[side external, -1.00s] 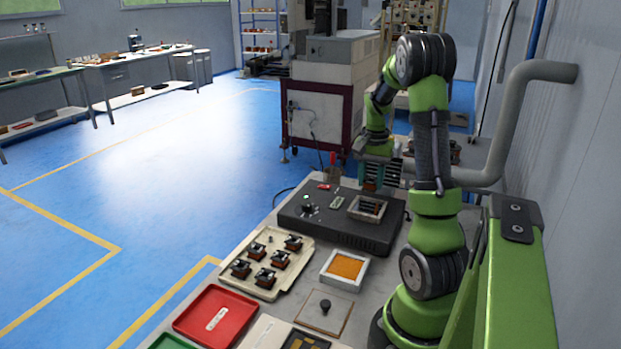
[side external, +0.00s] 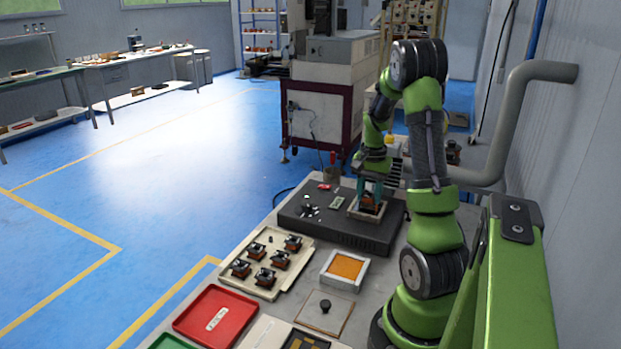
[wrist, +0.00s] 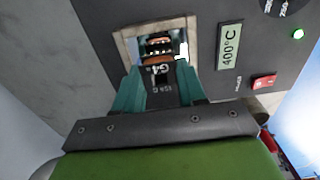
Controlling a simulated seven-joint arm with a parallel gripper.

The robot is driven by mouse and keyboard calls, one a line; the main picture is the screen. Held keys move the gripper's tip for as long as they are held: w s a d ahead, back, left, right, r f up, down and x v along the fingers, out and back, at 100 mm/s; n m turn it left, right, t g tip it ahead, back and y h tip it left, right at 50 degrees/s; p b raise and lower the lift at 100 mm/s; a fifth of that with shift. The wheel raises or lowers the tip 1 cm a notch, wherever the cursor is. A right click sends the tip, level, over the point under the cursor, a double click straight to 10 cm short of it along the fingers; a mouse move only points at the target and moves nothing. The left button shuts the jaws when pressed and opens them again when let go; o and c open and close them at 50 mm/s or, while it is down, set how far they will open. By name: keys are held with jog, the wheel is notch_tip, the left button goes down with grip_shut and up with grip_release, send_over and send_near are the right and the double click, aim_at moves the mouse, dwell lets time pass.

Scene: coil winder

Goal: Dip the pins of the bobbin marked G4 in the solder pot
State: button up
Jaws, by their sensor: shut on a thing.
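The bobbin marked G4 (wrist: 157,72) is held between the teal fingers of my gripper (wrist: 160,85), with its dark label side facing the wrist camera. In the side view my gripper (side external: 371,190) is low over the solder pot (side external: 352,210), and the bobbin (side external: 369,203) is at the pot's opening. The pot's pale square rim (wrist: 126,38) frames the bobbin in the wrist view. The pins are hidden, so I cannot tell how deep they are. The pot's display (wrist: 229,45) reads 400°C.
A cream tray (side external: 246,284) with several bobbins stands left of a white-framed box of orange material (side external: 344,268). A red tray (side external: 216,316) and a small knobbed plate (side external: 324,312) are at the front. A grey pipe (side external: 514,120) is behind my arm at right.

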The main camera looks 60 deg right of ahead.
jog(key=shift+f, duration=0.75)
jog(key=shift+r, duration=0.1)
dwell(1.8)
jog(key=shift+r, duration=2.7)
